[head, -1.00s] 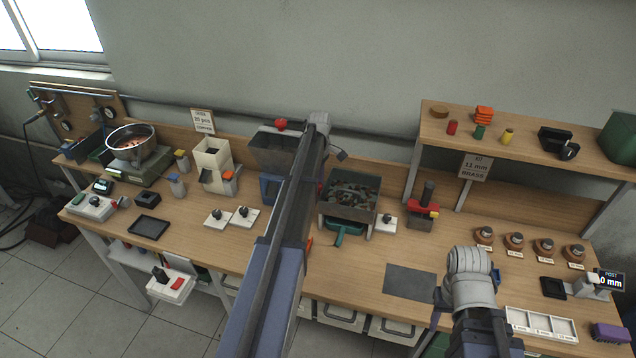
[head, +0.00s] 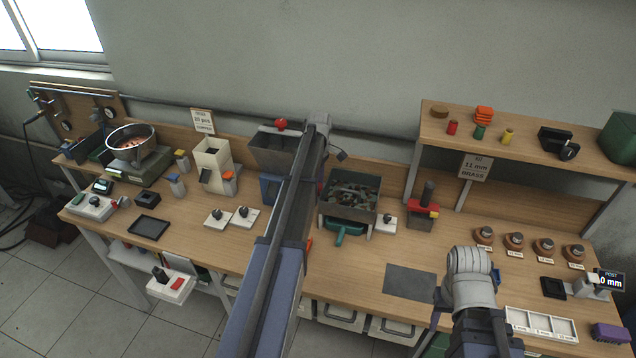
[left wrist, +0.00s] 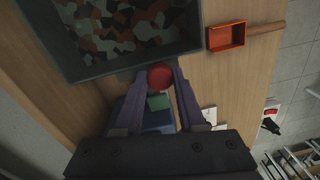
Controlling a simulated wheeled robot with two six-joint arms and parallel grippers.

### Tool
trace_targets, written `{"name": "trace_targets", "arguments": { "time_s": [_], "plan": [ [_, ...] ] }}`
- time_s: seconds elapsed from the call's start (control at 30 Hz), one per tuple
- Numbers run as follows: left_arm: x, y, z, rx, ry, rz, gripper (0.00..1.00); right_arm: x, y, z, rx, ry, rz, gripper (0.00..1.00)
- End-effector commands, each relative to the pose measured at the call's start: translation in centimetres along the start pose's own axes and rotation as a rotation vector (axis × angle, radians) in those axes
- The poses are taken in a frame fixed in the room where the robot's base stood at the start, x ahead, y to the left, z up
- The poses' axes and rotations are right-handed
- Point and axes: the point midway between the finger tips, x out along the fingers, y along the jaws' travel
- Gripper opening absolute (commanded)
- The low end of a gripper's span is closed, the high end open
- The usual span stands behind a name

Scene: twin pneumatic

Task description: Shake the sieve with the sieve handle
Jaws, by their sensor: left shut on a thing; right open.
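The sieve (head: 346,211) is a dark open box of mixed brown, green and dark pieces on legs, right of my left arm in the head view. Its wall and pieces also fill the top of the left wrist view (left wrist: 140,62). The sieve handle (left wrist: 160,76) ends in a red knob beside the sieve's near wall. My left gripper (left wrist: 161,72) is shut on that knob between its purple fingers. In the head view my left arm hides the handle and this gripper. My right arm is at lower right; its gripper cannot be made out.
A green tray (head: 342,238) is under the sieve. An orange scoop (left wrist: 226,37) with a wooden handle lies beside it. A dark mat (head: 410,282) lies on bare bench in front.

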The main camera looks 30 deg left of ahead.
Motion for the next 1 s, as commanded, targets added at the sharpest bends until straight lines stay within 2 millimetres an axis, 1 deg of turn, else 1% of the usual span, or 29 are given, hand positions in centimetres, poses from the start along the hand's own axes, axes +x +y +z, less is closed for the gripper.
{"name": "trace_targets", "arguments": {
  "time_s": [0.13, 0.3, 0.33, 0.4, 0.67, 0.7, 0.93, 1.0],
  "plan": [
    [0.1, -2.1, 0.4, -0.001, 0.0, -0.001, 0.0, 0.0, 0.0, 0.0, 0.0, 0.0, 0.0, 0.5],
    [0.3, -5.7, 1.0, -0.001, -0.001, -0.001, 0.0, 0.0, 0.0, 0.0, 0.0, 0.0, 0.0, 0.5],
    [0.3, -6.2, 1.0, -0.001, -0.001, -0.001, 0.0, 0.0, 0.0, 0.0, 0.0, 0.0, 0.0, 0.5],
    [0.3, -6.7, 1.1, -0.001, -0.001, -0.001, 0.0, 0.0, 0.0, 0.0, 0.0, 0.0, 0.0, 0.5],
    [0.3, -6.4, 1.0, 0.0, -0.001, -0.001, 0.0, 0.0, 0.0, 0.0, 0.0, 0.0, 0.0, 0.5],
    [0.3, -6.4, 1.0, 0.0, -0.001, -0.001, 0.43, 0.0, 0.0, 0.0, 0.0, 0.0, 0.0, 0.5],
    [0.3, -6.4, 1.0, 0.0, 0.0, -0.001, 0.69, 0.0, 0.0, 0.0, 0.0, 0.0, 0.0, 0.5],
    [0.3, -6.4, 1.0, 0.0, 0.0, 0.0, 0.69, 0.0, 0.0, 0.0, 0.0, 0.0, 0.0, 0.5]
  ]
}}
